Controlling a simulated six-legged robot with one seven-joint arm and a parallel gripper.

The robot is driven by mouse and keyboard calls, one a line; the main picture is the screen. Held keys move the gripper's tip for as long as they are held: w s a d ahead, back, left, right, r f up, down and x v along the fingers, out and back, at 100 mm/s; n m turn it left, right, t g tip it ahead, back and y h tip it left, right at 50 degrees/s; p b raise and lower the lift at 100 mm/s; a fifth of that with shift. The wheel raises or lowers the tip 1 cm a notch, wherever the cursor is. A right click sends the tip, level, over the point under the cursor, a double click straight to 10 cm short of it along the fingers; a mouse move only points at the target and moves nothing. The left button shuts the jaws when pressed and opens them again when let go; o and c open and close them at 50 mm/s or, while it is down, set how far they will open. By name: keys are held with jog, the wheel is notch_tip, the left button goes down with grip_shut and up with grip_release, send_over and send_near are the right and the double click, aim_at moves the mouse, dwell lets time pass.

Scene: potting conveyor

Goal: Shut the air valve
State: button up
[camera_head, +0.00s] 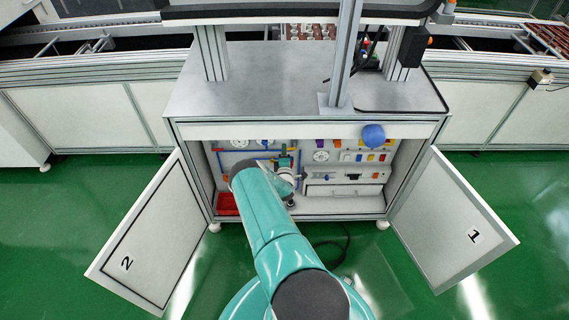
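The open cabinet (310,127) stands ahead of me, with its inner panel showing pipes, gauges and switches. My teal arm reaches into the left half of it. My gripper (287,163) is at the panel, small and partly hidden by my own arm; I cannot see whether its fingers are open or shut. Blue piping (240,152) runs across the left panel beside it. I cannot make out the air valve or its handle clearly; the arm covers part of that area. I cannot tell whether the gripper touches anything.
Door 2 (143,243) stands open on the left and door 1 (452,222) on the right. A round blue knob (373,135) is at the cabinet's upper front. A red tray (227,204) sits at the lower left inside. A dark cable lies on the green floor.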

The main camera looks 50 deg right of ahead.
jog(key=v, duration=1.3)
jog(key=shift+s, duration=0.1)
